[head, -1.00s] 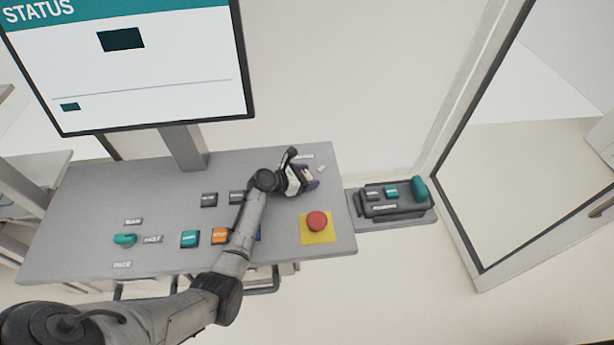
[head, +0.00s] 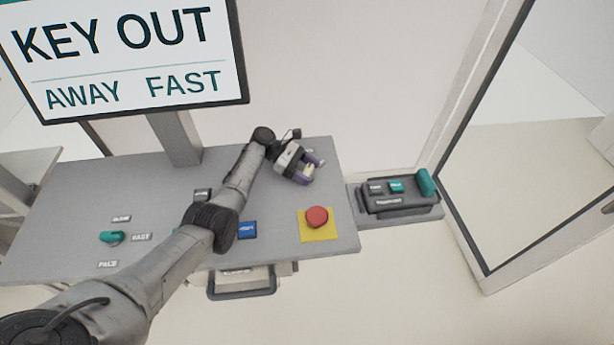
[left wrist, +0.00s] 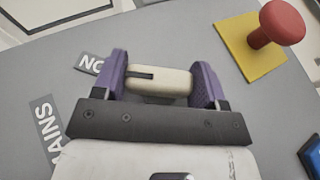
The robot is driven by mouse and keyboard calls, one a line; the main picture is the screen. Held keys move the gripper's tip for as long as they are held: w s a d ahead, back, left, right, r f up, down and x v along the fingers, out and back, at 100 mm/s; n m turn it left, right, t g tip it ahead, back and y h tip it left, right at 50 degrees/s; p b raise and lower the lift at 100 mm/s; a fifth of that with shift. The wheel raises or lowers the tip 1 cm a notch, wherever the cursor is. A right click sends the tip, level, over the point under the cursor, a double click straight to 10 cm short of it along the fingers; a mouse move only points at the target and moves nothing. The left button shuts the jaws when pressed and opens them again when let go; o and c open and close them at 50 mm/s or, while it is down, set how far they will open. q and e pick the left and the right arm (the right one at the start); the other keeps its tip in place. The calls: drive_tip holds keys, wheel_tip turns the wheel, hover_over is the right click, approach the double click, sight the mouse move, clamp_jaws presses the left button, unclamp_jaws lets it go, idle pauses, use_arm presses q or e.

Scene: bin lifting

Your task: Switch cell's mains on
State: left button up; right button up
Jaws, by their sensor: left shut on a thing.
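The mains switch is a cream knob (left wrist: 172,84) with a dark slot mark, seen in the left wrist view on the grey panel. My left gripper (left wrist: 160,72) has a purple finger on each side of the knob and is shut on it. A MAINS label (left wrist: 46,125) lies to the left, and another label (left wrist: 89,64) with the letters N and O is partly hidden by the left finger. In the head view my left gripper (head: 311,172) is at the back right of the console (head: 80,190); the knob is hidden there. My right gripper is not in view.
A red stop button (head: 317,217) on a yellow plate stands in front of the gripper. A blue button (head: 246,230) and a teal selector (head: 112,237) are on the console. A pendant (head: 398,193) sits on a side shelf. The monitor (head: 130,60) reads KEY OUT, AWAY, FAST.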

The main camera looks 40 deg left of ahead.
use_arm(q)
drive_tip(key=shift+f+m+g+b, duration=0.15)
drive_tip(key=shift+m+g+b, duration=0.75)
drive_tip(key=shift+g+b, duration=0.3)
drive_tip(key=shift+d+m+g+b, duration=0.1)
drive_tip(key=shift+m+g+b, duration=0.4)
drive_tip(key=shift+b, duration=0.15)
drive_tip(key=o, duration=0.9)
drive_tip(key=shift+o, duration=0.2)
